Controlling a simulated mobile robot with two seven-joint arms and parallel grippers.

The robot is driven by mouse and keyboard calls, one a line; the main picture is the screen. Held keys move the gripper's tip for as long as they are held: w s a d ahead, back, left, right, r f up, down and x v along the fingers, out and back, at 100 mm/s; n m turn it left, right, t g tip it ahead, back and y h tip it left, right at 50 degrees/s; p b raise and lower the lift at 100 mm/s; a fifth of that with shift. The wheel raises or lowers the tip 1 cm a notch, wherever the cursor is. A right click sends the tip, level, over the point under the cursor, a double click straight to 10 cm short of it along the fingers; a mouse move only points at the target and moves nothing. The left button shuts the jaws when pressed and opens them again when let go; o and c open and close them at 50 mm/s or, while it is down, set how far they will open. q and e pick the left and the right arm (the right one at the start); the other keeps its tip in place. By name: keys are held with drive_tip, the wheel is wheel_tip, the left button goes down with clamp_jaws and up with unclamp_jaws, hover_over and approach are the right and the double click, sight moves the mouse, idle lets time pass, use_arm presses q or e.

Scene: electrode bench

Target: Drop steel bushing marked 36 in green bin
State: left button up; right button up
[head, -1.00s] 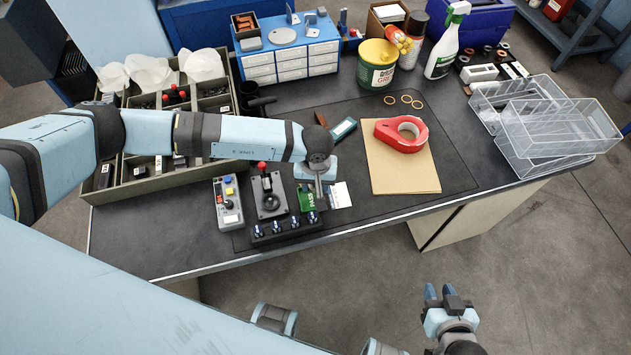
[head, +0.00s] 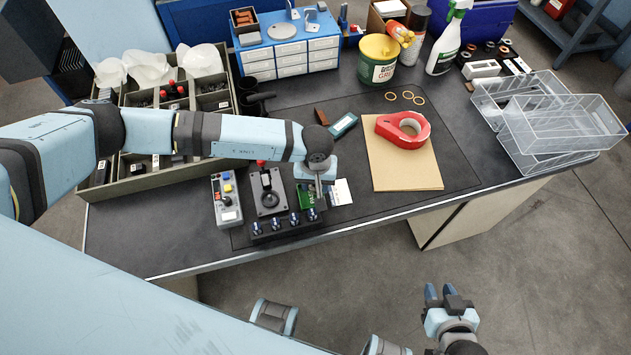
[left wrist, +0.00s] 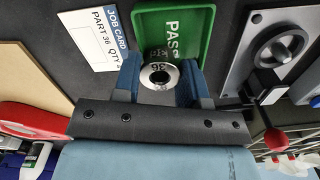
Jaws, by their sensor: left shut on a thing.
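The steel bushing (left wrist: 159,76), a ring marked 36, sits between the blue fingers of my left gripper (left wrist: 160,80) in the left wrist view. My left gripper (head: 319,190) is shut on it, over or at the near part of the green bin (left wrist: 192,20), which is lettered PASS. The green bin (head: 305,195) also shows in the head view, partly covered by my gripper. I cannot tell the bushing's height above the bin floor. My right gripper (head: 442,291) is open and empty, off the bench's front edge.
A white job card (head: 341,192) reading PART 36 lies beside the bin. A lever fixture (head: 269,200) and a button box (head: 227,200) stand to the left. A red tape dispenser (head: 402,130) rests on brown card to the right. A compartment tray (head: 140,193) lies under my left arm.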

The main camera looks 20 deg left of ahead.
use_arm(q)
drive_tip(key=o, duration=1.1)
drive_tip(key=shift+c, duration=0.2)
drive_tip(key=shift+r, duration=0.1)
wheel_tip(320, 180, up, 14)
drive_tip(key=b, duration=0.1)
wheel_tip(320, 180, up, 5)
drive_tip(key=shift+f+p, duration=0.2)
drive_tip(key=shift+p, duration=0.5)
